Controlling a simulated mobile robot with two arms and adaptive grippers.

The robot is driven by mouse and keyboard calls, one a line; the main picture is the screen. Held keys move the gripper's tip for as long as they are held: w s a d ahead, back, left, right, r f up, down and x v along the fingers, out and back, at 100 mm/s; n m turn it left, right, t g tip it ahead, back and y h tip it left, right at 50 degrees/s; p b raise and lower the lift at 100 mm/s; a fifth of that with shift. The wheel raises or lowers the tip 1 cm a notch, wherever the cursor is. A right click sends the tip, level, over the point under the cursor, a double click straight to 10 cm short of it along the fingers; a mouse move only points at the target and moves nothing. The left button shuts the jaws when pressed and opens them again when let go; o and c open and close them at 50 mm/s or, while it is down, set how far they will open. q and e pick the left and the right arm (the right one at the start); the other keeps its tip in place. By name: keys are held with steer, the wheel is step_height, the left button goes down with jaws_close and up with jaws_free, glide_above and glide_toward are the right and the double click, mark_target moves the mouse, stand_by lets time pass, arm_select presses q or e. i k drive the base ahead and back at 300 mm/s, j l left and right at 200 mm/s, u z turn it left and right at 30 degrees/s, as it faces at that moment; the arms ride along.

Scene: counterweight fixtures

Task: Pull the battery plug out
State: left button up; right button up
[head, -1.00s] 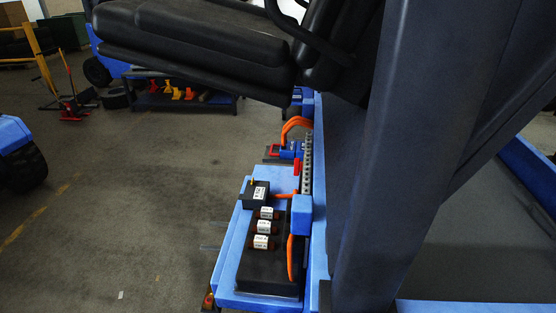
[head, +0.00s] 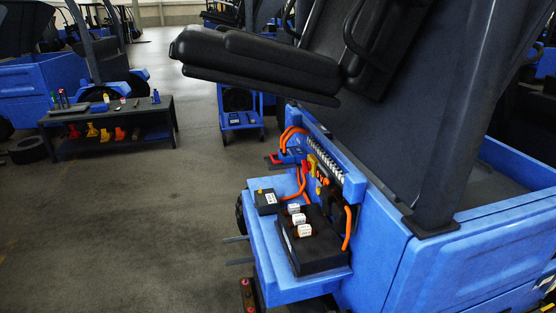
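A small blue connector block (head: 291,156) sits at the far end of the open side compartment of the blue vehicle. A red handle (head: 274,159) is on its left side, and thick orange cables (head: 289,134) loop above it. It looks like the battery plug, but it is too small to tell how it is seated. A black box with white-labelled cylinders (head: 313,255) lies on the blue shelf nearer to me, with a smaller black box (head: 267,202) behind it.
The raised black seat (head: 255,60) overhangs the area beyond the compartment. A dark pillar (head: 455,120) stands to its right. A dark bench with tools (head: 110,122) and a blue cart (head: 241,118) stand farther back. The floor left of the shelf (head: 130,230) is clear.

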mark_target(287, 158)
steer(key=j+z, duration=0.1)
steer(key=z, duration=0.35)
steer(key=i+j+z, duration=0.1)
steer(key=z, duration=0.35)
steer(key=j+z, duration=0.15)
steer(key=z, duration=0.25)
steer(key=i+j+z, duration=0.1)
steer(key=j+z, duration=0.4)
steer(key=j, duration=0.55)
steer(key=j+z, duration=0.5)
steer(key=j, duration=0.5)
steer(key=k, duration=0.05)
